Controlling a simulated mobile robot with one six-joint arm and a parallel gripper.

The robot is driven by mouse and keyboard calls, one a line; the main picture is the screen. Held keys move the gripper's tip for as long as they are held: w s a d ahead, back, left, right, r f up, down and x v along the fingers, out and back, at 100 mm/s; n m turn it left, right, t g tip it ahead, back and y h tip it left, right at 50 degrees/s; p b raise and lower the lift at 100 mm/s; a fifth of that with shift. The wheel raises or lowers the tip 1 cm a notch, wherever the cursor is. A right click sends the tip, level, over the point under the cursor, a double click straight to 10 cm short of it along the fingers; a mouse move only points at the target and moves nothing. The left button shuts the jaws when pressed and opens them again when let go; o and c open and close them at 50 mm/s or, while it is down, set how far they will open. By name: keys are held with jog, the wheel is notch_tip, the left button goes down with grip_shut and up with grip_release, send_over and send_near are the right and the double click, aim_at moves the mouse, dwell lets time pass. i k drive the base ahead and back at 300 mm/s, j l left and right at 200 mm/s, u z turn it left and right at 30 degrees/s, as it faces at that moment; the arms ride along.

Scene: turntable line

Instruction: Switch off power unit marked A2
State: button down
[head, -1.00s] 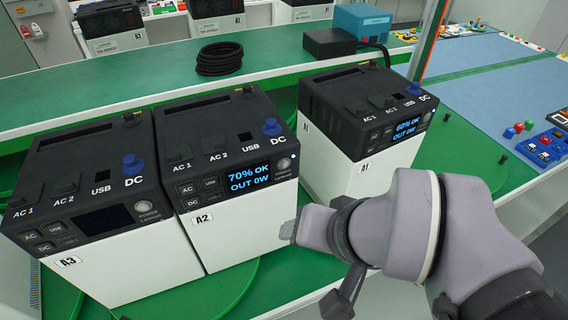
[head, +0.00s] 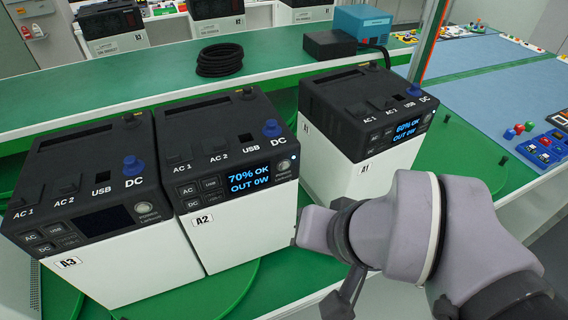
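Power unit A2 (head: 238,235) is a white box with a black top and front panel, in the middle left of the head view. Its screen (head: 249,179) is lit and reads 70% OK, OUT 0W. Its round power button (head: 284,165) is at the right end of the panel. My gripper (head: 312,228) is at the right of A2's white front, below the button level. Its fingertips are not clearly visible, so I cannot tell whether it is open or whether it touches A2.
Unit A3 (head: 125,265) stands close at A2's left with a dark screen. Unit A1 (head: 345,178) stands to the right with a lit screen reading 60% OK. A green turntable (head: 215,292) lies under A2 and A3. A coiled black cable (head: 219,59) lies behind.

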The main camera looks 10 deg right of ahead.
aim_at(284, 164)
jog(key=k+l+z, duration=0.2)
jog(key=z, duration=0.15)
jog(key=k+l+z, duration=0.3)
